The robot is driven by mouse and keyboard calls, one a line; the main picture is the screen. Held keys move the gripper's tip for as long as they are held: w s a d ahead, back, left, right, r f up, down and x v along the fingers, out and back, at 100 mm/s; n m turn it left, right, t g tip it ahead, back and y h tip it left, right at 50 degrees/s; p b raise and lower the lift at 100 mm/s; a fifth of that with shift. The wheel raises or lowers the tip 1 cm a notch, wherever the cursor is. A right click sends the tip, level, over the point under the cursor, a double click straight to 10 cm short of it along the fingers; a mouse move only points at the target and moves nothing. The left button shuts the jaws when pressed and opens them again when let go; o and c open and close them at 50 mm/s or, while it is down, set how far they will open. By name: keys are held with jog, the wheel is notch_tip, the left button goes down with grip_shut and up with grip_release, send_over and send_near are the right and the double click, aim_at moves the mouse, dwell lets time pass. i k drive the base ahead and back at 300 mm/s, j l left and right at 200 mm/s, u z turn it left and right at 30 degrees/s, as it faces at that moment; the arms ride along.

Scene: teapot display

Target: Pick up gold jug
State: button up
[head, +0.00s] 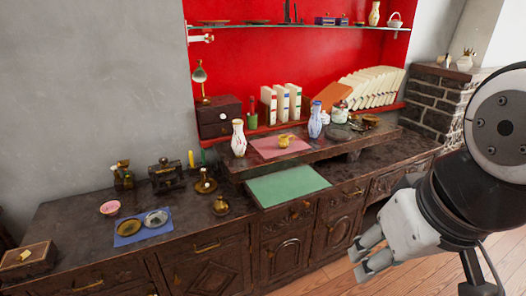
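A small gold jug (283,141) stands upright on a pink mat (265,149) on the raised dark wooden shelf (330,148) of the sideboard. My gripper (355,264) is at the lower right, in front of the cabinet doors and well apart from the jug. Its two fingers point left with a gap between them, and it looks open and empty.
A white patterned vase (238,138) stands left of the jug and a blue patterned vase (315,120) to its right. White books (288,103) stand behind it. A bare green mat (287,186) lies in front on the lower top. A long shelf (300,26) runs above.

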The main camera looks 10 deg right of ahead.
aim_at(284, 142)
jog(key=i+l, duration=0.2)
jog(key=i, duration=0.5)
jog(key=i+l+z, duration=0.1)
jog(key=i+l, duration=0.15)
jog(key=i, duration=0.45)
jog(key=i+l, duration=0.15)
jog(key=i, duration=0.55)
jog(key=z, duration=0.05)
